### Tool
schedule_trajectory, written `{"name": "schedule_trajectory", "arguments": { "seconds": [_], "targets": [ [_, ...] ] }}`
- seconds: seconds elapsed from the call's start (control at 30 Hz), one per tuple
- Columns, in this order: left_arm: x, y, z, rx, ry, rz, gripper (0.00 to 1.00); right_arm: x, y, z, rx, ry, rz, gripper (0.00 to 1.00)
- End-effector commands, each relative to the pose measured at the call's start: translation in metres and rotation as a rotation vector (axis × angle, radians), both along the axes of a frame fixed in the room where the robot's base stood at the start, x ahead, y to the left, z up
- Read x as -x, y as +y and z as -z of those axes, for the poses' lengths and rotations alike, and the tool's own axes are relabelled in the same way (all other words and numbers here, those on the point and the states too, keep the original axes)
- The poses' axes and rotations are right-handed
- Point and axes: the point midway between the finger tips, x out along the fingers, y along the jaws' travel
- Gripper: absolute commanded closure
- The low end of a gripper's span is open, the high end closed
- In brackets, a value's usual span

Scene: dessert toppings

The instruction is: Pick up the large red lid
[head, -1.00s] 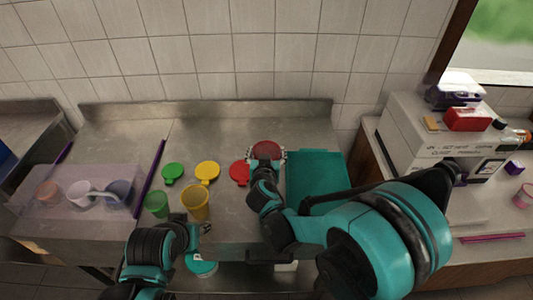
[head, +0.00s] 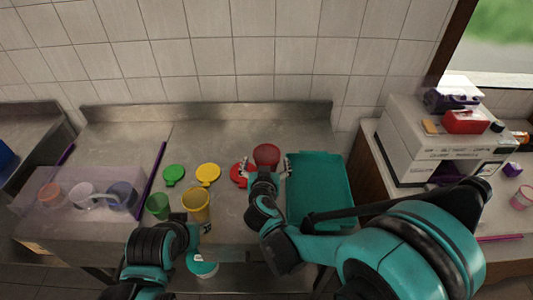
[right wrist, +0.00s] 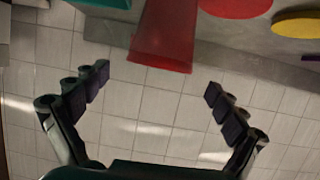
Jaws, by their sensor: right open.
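The red lid (head: 238,173) lies flat on the steel counter, partly hidden behind my right gripper in the head view. Its edge shows at the top of the right wrist view (right wrist: 237,6). A red cup (head: 266,154) stands just beyond my right gripper; it is large in the right wrist view (right wrist: 163,38). My right gripper (head: 268,168) is open and empty, its fingers spread to either side of the cup's line but apart from it. My left gripper (head: 204,224) is low near the counter's front edge; its fingers are too small to tell.
A yellow lid (head: 208,174) and green lid (head: 173,174) lie left of the red lid. Yellow (head: 197,207) and green (head: 157,207) cups stand in front. A teal tray (head: 322,190) is right of my gripper. A clear box (head: 60,205) is far left.

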Motion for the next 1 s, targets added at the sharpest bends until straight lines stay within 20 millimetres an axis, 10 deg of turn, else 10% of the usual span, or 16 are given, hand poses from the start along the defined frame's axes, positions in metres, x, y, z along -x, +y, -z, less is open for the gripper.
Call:
{"name": "schedule_trajectory", "arguments": {
  "seconds": [0.3, 0.6, 0.77, 1.0],
  "targets": [
    [0.0, 0.0, -0.016, 0.0, 0.0, 0.0, 0.6, 0.055, 0.003, -0.021, 0.001, 0.0, -0.001, 0.04],
    [0.0, 0.0, -0.017, 0.0, 0.0, 0.0, 0.6, 0.063, -0.002, -0.023, 0.003, 0.01, 0.008, 0.04],
    [0.0, 0.0, -0.017, 0.0, 0.0, 0.0, 0.6, 0.071, -0.05, -0.025, 0.037, 0.116, 0.06, 0.04],
    [0.0, 0.0, -0.017, 0.0, 0.0, 0.0, 0.6, 0.135, -0.147, -0.022, 0.057, 0.419, 0.094, 0.04]
  ]
}}
